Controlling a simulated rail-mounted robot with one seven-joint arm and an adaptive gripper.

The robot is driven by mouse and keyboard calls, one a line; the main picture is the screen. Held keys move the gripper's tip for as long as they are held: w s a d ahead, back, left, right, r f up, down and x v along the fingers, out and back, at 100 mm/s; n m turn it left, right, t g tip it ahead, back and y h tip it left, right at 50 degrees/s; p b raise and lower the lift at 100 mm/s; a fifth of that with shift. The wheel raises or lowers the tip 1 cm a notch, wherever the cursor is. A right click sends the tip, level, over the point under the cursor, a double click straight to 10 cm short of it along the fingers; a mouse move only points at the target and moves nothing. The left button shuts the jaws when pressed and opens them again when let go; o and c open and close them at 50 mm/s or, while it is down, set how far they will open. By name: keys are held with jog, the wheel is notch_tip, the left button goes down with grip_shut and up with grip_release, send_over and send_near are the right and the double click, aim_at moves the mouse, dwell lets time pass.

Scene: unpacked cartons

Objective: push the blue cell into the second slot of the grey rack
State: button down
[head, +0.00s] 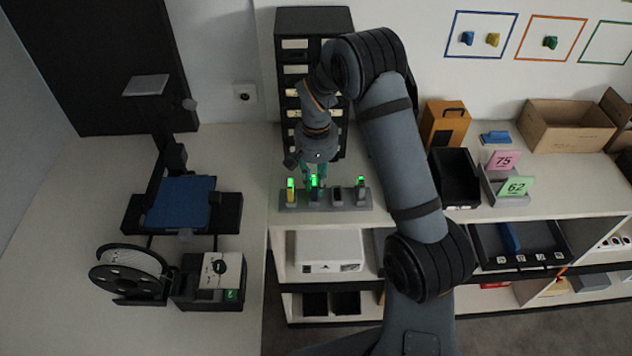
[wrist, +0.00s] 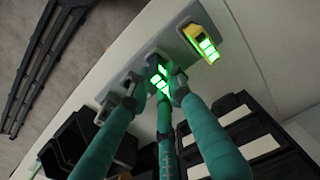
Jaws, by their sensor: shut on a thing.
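The grey rack (head: 345,202) stands on the white counter, and it also shows in the wrist view (wrist: 173,45). A yellow cell (head: 291,194) with green lights sits in its leftmost slot in the head view; it also shows in the wrist view (wrist: 203,43). The blue cell (head: 314,191) is at the second slot, upright, with its green lights (wrist: 158,78) lit. My gripper (head: 316,178) has its teal fingers closed around the blue cell's top. The fingers hide much of the cell, so I cannot tell how deep it sits.
Two dark slots (head: 349,193) lie right of the blue cell. A black drawer tower (head: 311,20) stands behind the rack. A printer with a blue bed (head: 180,202) and a spool (head: 130,273) are to the left. A black bin (head: 456,178) is to the right.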

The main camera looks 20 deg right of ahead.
aim_at(316, 180)
jog(key=shift+f+b, duration=0.55)
jog(key=shift+f, duration=0.05)
jog(key=c, duration=1.6)
grip_release()
jog(key=shift+o, duration=0.4)
notch_tip(316, 180, up, 12)
